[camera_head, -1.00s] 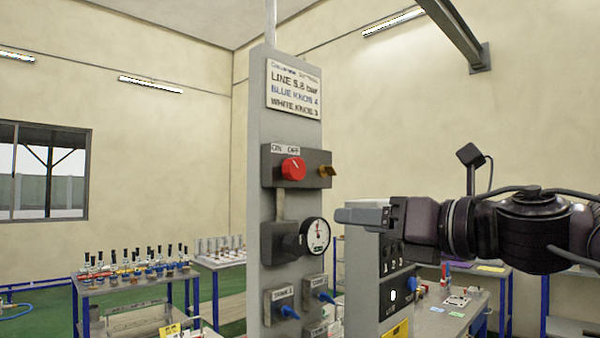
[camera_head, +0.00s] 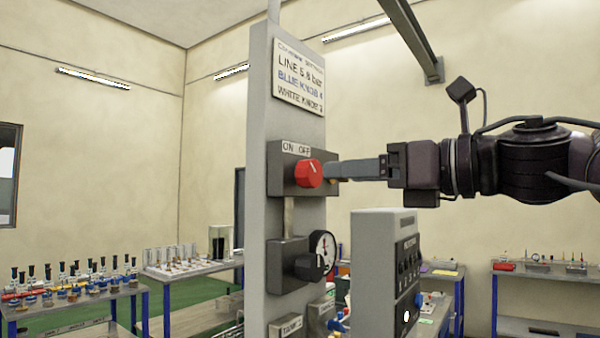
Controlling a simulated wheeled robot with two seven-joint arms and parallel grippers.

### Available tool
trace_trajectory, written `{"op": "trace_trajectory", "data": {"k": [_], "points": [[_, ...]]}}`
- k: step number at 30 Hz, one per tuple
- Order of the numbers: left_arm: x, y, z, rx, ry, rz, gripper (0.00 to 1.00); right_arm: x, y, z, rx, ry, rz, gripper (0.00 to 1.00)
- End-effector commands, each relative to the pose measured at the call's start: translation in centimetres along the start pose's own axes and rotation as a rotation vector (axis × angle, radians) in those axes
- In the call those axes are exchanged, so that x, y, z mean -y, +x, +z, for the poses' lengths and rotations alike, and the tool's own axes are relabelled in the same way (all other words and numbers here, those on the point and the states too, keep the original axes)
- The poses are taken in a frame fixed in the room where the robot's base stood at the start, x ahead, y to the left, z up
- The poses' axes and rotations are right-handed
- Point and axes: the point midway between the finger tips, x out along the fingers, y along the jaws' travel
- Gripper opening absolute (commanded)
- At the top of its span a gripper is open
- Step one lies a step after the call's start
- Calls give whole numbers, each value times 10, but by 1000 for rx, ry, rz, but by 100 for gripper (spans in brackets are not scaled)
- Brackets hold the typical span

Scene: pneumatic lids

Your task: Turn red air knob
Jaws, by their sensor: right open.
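The red air knob (camera_head: 309,173) sits on a dark grey valve box (camera_head: 275,170) on the grey column (camera_head: 262,220), under an ON / OFF label (camera_head: 296,149). Its pale mark points up and to the left. My right gripper (camera_head: 332,170) comes in from the right at the knob's height, its fingertips at the knob's right edge. The fingers overlap in this side view, and I cannot tell whether they touch the knob. The brass fitting on the box's right is mostly hidden behind the fingers. My left gripper is out of view.
Below the knob a round pressure gauge (camera_head: 322,254) sticks out from the column. A sign (camera_head: 299,77) is fixed above. A grey control box (camera_head: 384,275) stands at the lower right, under my arm. Benches with bottles (camera_head: 75,285) stand at the left.

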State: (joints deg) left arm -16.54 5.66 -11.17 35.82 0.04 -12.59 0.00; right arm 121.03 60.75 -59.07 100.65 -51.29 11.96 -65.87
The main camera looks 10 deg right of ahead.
Motion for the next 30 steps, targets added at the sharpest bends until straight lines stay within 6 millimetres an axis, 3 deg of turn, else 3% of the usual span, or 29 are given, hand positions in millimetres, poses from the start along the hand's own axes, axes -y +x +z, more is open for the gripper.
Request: {"op": "trace_trajectory", "data": {"k": [7, 12, 23, 30], "points": [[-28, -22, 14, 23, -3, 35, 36, -1, 42, 3, -4, 1, 2, 58], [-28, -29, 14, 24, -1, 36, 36, 0, 61, 2, -2, 1, 1, 58], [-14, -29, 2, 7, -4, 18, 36, 0, 66, 0, 0, 1, 0, 58], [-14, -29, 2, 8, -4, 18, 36, 0, 66, 0, 0, 1, 0, 27]]}}
